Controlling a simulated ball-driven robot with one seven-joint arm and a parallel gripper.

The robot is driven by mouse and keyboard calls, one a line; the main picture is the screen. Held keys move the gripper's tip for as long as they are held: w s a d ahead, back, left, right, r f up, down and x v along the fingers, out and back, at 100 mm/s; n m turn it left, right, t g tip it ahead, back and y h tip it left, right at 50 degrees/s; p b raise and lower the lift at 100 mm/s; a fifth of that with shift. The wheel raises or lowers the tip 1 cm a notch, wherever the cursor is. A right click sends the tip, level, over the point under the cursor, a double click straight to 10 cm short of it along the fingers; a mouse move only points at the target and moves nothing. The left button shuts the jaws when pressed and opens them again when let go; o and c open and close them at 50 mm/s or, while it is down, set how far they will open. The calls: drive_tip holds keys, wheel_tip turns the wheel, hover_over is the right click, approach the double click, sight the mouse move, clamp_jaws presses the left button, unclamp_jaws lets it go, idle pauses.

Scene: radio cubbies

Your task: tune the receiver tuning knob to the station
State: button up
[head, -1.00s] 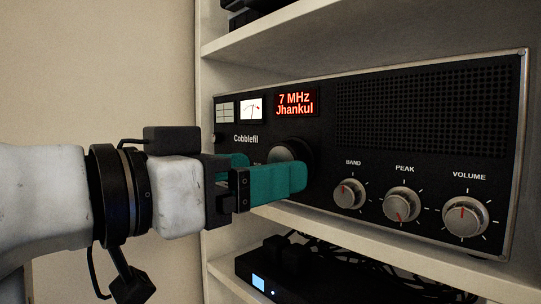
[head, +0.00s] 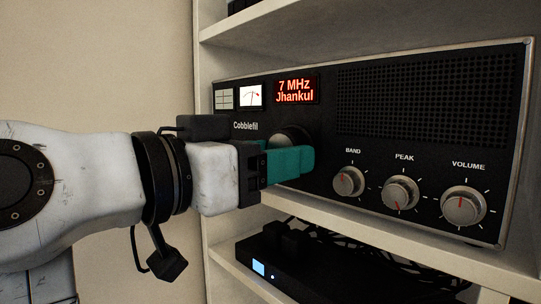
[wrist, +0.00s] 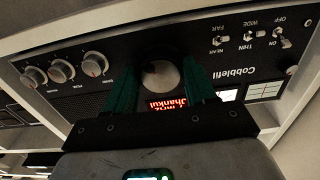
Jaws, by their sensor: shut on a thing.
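The receiver (head: 430,120) is a black-faced radio on a shelf, with a red display (head: 295,91) reading "7 MHz Jhankul". In the wrist view, which is upside down, the tuning knob's round face (wrist: 162,78) sits between the two teal fingers of my gripper (wrist: 157,68). The gripper is shut on the knob. The meter (head: 250,95) has its needle toward the right.
BAND (head: 349,182), PEAK (head: 401,193) and VOLUME (head: 464,206) knobs stand to the right of my fingers. Toggle switches (wrist: 250,37) show in the wrist view. A dark box (head: 300,270) with cables lies on the shelf below. The shelf above overhangs the receiver.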

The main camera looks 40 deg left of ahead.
drive_tip(key=shift+c, duration=1.3)
drive_tip(key=shift+f+m+b, duration=0.1)
drive_tip(key=shift+m+b, duration=0.3)
drive_tip(key=shift+b, duration=0.05)
drive_tip(key=shift+a+m+b, duration=0.1)
drive_tip(key=shift+m+b, duration=3.1)
drive_tip(key=shift+m, duration=1)
drive_tip(key=o, duration=1)
